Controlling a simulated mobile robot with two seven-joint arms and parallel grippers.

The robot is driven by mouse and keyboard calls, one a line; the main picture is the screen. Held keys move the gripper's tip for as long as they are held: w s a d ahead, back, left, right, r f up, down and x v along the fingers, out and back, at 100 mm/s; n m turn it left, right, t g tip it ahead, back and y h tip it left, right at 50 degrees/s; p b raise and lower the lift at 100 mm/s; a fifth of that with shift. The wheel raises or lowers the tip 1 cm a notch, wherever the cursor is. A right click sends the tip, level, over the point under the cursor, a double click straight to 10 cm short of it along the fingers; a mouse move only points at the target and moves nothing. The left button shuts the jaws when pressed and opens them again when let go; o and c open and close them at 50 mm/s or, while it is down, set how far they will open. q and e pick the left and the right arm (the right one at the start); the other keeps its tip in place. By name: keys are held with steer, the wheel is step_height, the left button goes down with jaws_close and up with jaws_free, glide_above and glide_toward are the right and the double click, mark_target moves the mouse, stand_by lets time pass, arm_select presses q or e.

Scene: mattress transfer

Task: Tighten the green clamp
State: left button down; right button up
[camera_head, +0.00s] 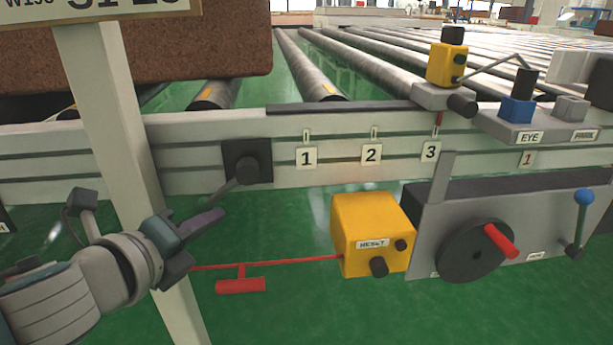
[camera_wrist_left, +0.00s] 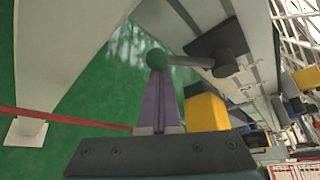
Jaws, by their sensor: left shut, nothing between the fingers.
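The clamp (camera_head: 254,168) is a dark block with a round hub on the pale rail, left of the number 1 plate. Its grey lever slopes down and left towards my left gripper (camera_head: 212,219). In the left wrist view the lever (camera_wrist_left: 190,61) ends in a green ball knob (camera_wrist_left: 157,58). In the head view the knob is hard to make out against the green floor. My left gripper, with purple fingers (camera_wrist_left: 158,102), is shut and empty. Its tips are close below the knob; I cannot tell whether they touch. My right gripper is not in view.
A pale post (camera_head: 110,130) stands beside my left arm. A red cord with a red T-handle (camera_head: 240,286) runs to a yellow RESET box (camera_head: 372,235). A grey panel with a black handwheel (camera_head: 470,252) stands right. A brown mattress (camera_head: 170,45) lies behind the rail.

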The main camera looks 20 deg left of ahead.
arm_select(q)
steer(key=shift+s+a+r+m+g+y+p, duration=0.2)
steer(key=shift+a+r+m+g+y+p, duration=0.5)
steer(key=shift+p, duration=1.65)
steer(key=shift+s+d+r+m+g+y+p, duration=0.1)
steer(key=shift+s+r+m+g+y+p, duration=0.15)
steer(key=shift+r+m+p, duration=1.45)
steer(key=shift+s+a+r+n+g+y+p, duration=0.2)
steer(key=shift+a+r+g+y+p, duration=0.3)
steer(key=shift+p, duration=2.45)
steer(key=shift+d, duration=0.1)
